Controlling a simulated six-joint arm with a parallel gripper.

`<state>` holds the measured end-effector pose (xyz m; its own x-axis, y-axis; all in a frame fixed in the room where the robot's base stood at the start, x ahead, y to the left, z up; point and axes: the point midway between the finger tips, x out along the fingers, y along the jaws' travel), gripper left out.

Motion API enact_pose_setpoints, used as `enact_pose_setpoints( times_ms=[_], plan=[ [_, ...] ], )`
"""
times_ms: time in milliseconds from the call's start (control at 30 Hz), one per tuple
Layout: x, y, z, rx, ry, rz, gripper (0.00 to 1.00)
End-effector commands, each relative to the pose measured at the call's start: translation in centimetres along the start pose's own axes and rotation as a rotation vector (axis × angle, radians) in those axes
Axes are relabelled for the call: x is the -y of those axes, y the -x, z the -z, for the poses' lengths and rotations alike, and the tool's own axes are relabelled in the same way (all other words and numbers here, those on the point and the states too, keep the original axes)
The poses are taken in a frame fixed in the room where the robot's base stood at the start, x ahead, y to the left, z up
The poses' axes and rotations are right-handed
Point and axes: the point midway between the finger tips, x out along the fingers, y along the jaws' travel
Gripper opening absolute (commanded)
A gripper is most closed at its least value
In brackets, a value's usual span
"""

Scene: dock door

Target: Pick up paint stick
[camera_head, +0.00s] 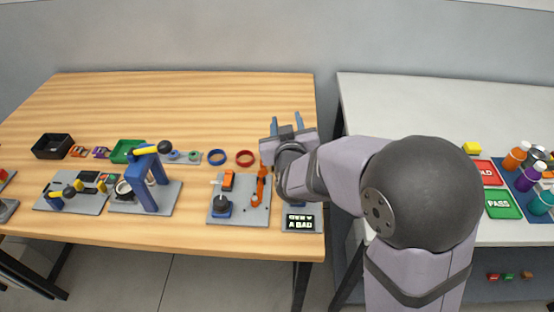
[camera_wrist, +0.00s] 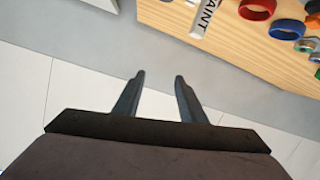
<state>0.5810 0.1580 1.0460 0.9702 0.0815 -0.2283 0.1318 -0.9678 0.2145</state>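The paint stick (camera_wrist: 205,18) shows in the wrist view as a pale grey bar with dark lettering reading "AINT". It lies on the wooden table, one end close to the table edge; its other end is cut off by the frame. I cannot make it out in the head view, where my arm covers part of the table. My gripper (camera_wrist: 160,76) is open, with nothing between its fingers, and is apart from the stick. In the head view my gripper (camera_head: 286,118) is over the right end of the wooden table.
The wooden table (camera_head: 190,95) holds a red ring (camera_head: 245,158), a blue ring (camera_head: 217,157), a blue press (camera_head: 147,180) and a grey fixture plate (camera_head: 240,212). A gap separates it from the white table (camera_head: 420,100) at right. The wooden table's back is clear.

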Motion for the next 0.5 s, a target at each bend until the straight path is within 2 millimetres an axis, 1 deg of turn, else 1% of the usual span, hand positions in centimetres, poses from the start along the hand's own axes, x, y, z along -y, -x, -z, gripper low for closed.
enact_pose_setpoints(
  times_ms=[33,100,200,300,500],
  plan=[
    [1.9,-0.3,-3.0,0.029,-0.054,-0.003,0.38],
    [2.9,-0.4,-4.8,0.048,-0.125,-0.024,0.38],
    [3.9,-0.4,-6.7,0.065,-0.191,-0.049,0.38],
    [4.4,-0.3,-7.7,0.074,-0.227,-0.065,0.38],
    [4.5,-0.3,-8.1,0.077,-0.247,-0.075,0.38]
  ],
)
